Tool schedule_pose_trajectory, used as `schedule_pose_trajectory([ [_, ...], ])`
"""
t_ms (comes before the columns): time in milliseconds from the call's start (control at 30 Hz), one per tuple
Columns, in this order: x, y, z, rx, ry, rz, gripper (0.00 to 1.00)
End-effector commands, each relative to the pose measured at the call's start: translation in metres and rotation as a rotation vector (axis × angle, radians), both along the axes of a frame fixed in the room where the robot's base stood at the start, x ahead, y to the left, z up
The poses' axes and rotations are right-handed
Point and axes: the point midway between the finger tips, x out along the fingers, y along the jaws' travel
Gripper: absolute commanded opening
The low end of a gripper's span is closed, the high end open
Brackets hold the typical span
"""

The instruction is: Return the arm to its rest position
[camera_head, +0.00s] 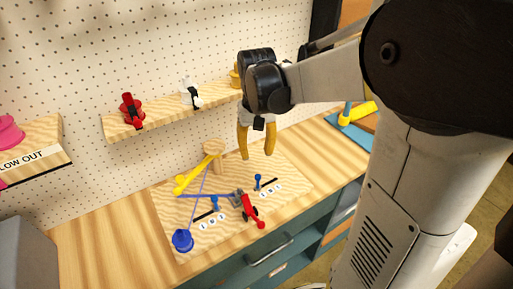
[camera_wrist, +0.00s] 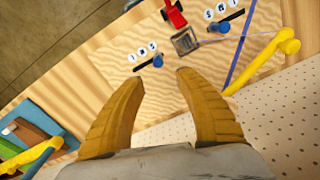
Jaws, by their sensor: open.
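My gripper (camera_head: 257,152) has yellow fingers and hangs above the wooden workbench, in front of the pegboard. In the wrist view my gripper (camera_wrist: 162,80) has its two fingers spread apart with nothing between them. My arm reaches in from the right of the head view. Below the fingers lies a light wooden board (camera_head: 290,182) with blue levers, a red tool (camera_head: 251,211), a yellow piece (camera_head: 192,180) and a blue spool-like piece (camera_head: 182,240). The fingers look apart from all of these.
A wooden shelf (camera_head: 165,117) on the pegboard holds a red item (camera_head: 131,110) and a white-and-black item (camera_head: 190,93). Another shelf (camera_head: 35,150) at the left holds a pink item (camera_head: 10,132). A blue tray (camera_head: 352,134) with a yellow tool lies at the right.

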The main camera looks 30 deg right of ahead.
Motion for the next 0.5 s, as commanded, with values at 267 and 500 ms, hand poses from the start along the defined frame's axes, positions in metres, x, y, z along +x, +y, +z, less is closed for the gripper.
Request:
schedule_pose_trajectory([
  [267,-0.0001,0.0001,0.0116,0.000,0.000,0.000,0.41],
  [500,0.0000,0.0001,0.0112,0.000,0.000,0.000,0.41],
])
